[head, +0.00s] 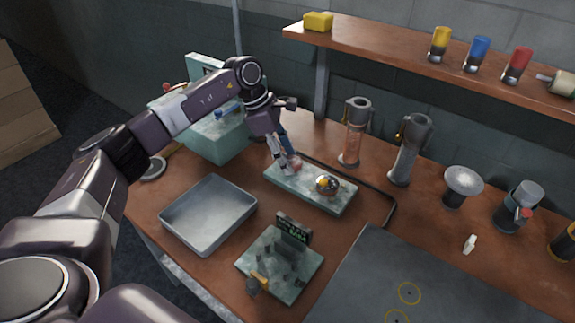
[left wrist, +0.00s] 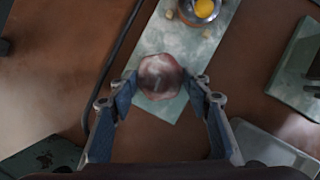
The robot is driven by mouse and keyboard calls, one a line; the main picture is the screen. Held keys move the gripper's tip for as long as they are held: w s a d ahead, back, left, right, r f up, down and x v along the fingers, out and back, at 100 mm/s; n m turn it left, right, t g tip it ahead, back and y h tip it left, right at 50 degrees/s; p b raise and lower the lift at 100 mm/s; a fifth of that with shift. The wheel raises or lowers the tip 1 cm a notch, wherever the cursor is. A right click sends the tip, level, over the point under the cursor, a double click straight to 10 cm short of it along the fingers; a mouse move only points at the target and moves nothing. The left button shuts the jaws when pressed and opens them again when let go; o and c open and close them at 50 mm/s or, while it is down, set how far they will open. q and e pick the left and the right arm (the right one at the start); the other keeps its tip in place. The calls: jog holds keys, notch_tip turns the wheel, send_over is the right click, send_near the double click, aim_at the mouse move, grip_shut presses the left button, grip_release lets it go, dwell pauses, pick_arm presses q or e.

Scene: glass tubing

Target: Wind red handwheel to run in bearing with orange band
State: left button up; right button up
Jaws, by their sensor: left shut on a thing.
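The red handwheel (left wrist: 160,77) sits at one end of a pale green plate (head: 330,203), which also shows in the left wrist view (left wrist: 178,38). My left gripper (head: 288,166) comes down over this end in the head view. In the left wrist view its blue fingers (left wrist: 160,84) are shut on the handwheel, one on each side. The handwheel is mostly hidden by the fingers in the head view. The round metal bearing (head: 327,184) with an orange part stands further along the plate; it also shows in the left wrist view (left wrist: 204,10). My right gripper is in neither view.
A grey tray (head: 208,212) and a second pale green plate with a small display (head: 293,228) stand in front. A pale green box (head: 215,138) stands behind left. Glass-tube stands (head: 355,130) are behind the plate. A dark mat (head: 450,290) lies front right.

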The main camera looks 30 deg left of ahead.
pick_arm(q)
jog(key=m+b, duration=0.1)
jog(key=m+g, duration=0.1)
jog(key=m, duration=0.1)
jog(key=shift+w+b, duration=0.25)
jog(key=shift+b, duration=0.15)
jog(key=m+g+b, duration=0.1)
jog(key=m, duration=0.1)
jog(key=shift+w+m, duration=0.1)
jog(key=shift+m, duration=0.2)
jog(key=shift+w+r+m+g+b, duration=0.15)
jog(key=shift+m+g+b, duration=0.7)
jog(key=shift+m, duration=1.35)
jog(key=o, duration=1)
jog(key=shift+o, duration=0.8)
